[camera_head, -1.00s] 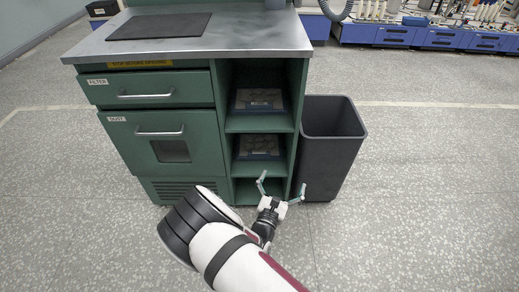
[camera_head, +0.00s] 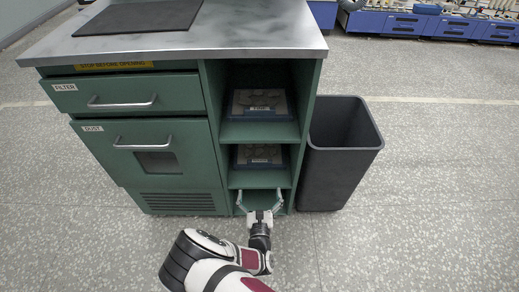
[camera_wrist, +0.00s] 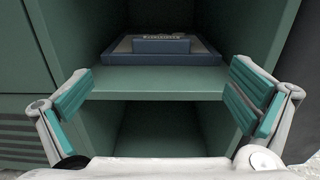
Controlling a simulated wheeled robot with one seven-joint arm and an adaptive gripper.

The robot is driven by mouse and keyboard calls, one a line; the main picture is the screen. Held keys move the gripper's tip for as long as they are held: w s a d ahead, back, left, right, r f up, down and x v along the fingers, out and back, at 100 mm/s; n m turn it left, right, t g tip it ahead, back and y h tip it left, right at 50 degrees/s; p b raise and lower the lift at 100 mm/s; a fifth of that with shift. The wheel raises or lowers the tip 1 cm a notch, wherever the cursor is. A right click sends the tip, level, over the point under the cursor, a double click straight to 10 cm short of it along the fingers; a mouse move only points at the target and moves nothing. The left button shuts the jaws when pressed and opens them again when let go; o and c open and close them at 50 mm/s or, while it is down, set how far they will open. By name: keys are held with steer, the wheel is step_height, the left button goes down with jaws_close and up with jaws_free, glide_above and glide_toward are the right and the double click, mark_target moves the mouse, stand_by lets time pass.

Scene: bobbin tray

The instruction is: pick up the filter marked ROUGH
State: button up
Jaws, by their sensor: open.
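No filter with a readable ROUGH mark shows. Two dark blue-edged trays stand in the cabinet's open shelves: an upper tray (camera_head: 260,103) and a lower tray (camera_head: 258,156). Grey pieces show in them, unclear at this size. The lower tray also shows in the wrist view (camera_wrist: 163,46), with a small front label I cannot read. My gripper (camera_head: 259,201) is open and empty in front of the bottom compartment. In the wrist view my gripper (camera_wrist: 163,72) has its fingers spread wide, facing the shelf edge below the lower tray.
The green cabinet has a closed drawer labelled FILTER (camera_head: 125,93) and a closed door labelled DUST (camera_head: 150,155). A yellow strip (camera_head: 115,66) reads STOP BEFORE OPENING. A dark mat (camera_head: 140,16) lies on the countertop (camera_head: 250,30). A grey bin (camera_head: 338,165) stands right of the cabinet.

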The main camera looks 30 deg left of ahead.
steer(key=b, duration=0.3)
glide_toward(260, 163)
steer(key=x, duration=0.4)
steer(key=shift+w+a+r, duration=0.1)
steer(key=shift+w+a, duration=0.05)
steer(key=shift+a, duration=0.1)
steer(key=b+x, duration=0.2)
steer(key=x, duration=0.2)
steer(key=shift+w+a+f+b, duration=0.1)
steer(key=shift+w+f+b, duration=0.15)
steer(key=shift+b, duration=0.15)
steer(key=shift+w+a+r, duration=0.1)
steer(key=shift+w+a, duration=0.05)
steer(key=shift+w, duration=0.05)
steer(key=shift+c, duration=0.2)
steer(key=c, duration=1.2)
